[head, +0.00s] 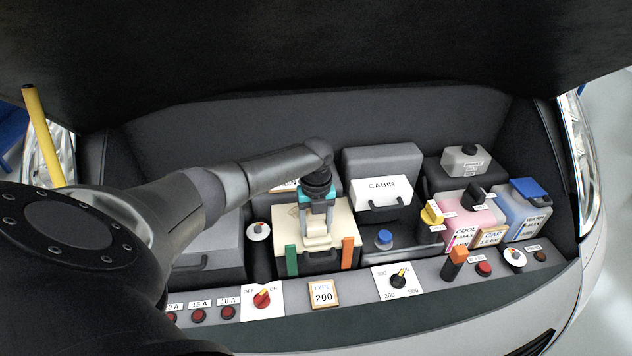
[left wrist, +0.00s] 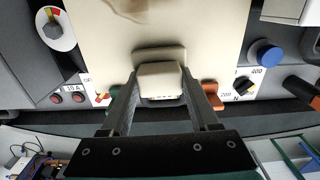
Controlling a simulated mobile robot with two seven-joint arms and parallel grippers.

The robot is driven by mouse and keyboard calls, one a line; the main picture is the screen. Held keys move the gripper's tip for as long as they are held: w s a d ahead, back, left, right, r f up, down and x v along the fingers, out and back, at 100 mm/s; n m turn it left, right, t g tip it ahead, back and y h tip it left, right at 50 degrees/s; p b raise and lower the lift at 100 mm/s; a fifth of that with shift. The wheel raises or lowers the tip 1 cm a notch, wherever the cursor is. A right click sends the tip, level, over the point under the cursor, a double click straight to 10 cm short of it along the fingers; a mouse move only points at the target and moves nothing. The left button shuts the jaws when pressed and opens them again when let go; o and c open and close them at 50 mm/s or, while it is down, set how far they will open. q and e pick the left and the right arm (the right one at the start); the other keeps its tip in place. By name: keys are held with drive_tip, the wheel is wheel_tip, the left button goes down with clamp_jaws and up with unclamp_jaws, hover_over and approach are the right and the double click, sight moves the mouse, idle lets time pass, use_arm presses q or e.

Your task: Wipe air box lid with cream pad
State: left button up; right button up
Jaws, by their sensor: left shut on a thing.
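The air box (head: 340,262) has a cream lid (head: 286,222) with a green clip (head: 291,260) and an orange clip (head: 348,252) at its front. My left gripper (head: 318,226) points down over the lid and is shut on the cream pad (left wrist: 160,80). The pad is at the middle of the lid; it seems to rest on it, though contact is hard to confirm. In the left wrist view the lid (left wrist: 95,35) fills the upper middle, with a brown smear (left wrist: 132,8) beyond the pad. My right gripper is out of view.
The CABIN box (head: 382,192) stands to the right behind the lid. A blue cap (head: 384,238), a yellow cap (head: 432,213) and fluid tanks (head: 523,215) lie further right. A panel with a red switch (head: 262,299) and dial (head: 398,280) runs in front. The dark hood (head: 330,50) hangs above.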

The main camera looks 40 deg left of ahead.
use_arm(q)
drive_tip(key=shift+s+a+p, duration=0.4)
drive_tip(key=shift+s+a, duration=0.2)
drive_tip(key=shift+s, duration=0.15)
drive_tip(key=shift+a+f, duration=0.1)
drive_tip(key=shift+w+a+f+b, duration=0.15)
drive_tip(key=shift+w+a+b, duration=0.2)
drive_tip(key=shift+b, duration=0.45)
drive_tip(key=w+a+b, duration=0.1)
drive_tip(key=a+b, duration=0.1)
drive_tip(key=b, duration=0.1)
drive_tip(key=shift+w, duration=0.2)
drive_tip(key=shift+w+a+r+b, duration=0.2)
drive_tip(key=shift+a+b, duration=0.05)
drive_tip(key=shift+b, duration=0.1)
drive_tip(key=shift+w+a+f+b, duration=0.1)
drive_tip(key=shift+w+a+b, duration=0.25)
drive_tip(key=shift+b, duration=0.4)
drive_tip(key=w+a+b, duration=0.1)
drive_tip(key=b, duration=0.1)
drive_tip(key=a+b, duration=0.1)
drive_tip(key=b, duration=0.2)
drive_tip(key=shift+w+a+r, duration=0.15)
drive_tip(key=shift+w+r, duration=0.05)
drive_tip(key=shift+w, duration=0.2)
drive_tip(key=shift+r, duration=0.15)
